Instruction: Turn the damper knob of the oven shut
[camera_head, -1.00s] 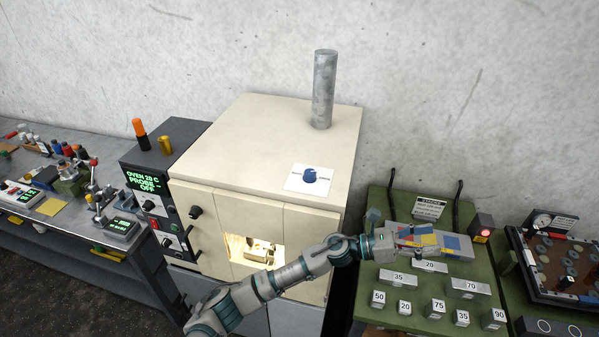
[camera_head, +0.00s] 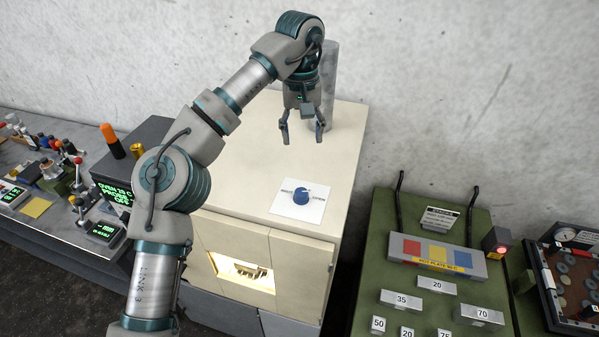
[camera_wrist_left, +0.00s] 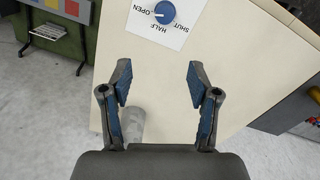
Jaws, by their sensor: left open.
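The blue damper knob (camera_head: 301,196) sits on a white label plate (camera_head: 284,208) on top of the cream oven (camera_head: 262,155). In the left wrist view the knob (camera_wrist_left: 165,11) is near the top edge, and its plate (camera_wrist_left: 158,37) reads OPEN, HALF and SHUT. The white mark on the knob appears to point toward OPEN. My left gripper (camera_head: 302,136) points down above the oven top, behind the knob and apart from it. In the wrist view its two fingers (camera_wrist_left: 160,84) are spread with nothing between them. My right gripper is not seen.
A grey flue pipe (camera_head: 329,85) rises from the oven top right behind my left gripper. A green bench (camera_head: 372,262) with labelled blocks stands to the right. A dark control box (camera_head: 118,172) adjoins the oven's left side. The oven top around the knob is clear.

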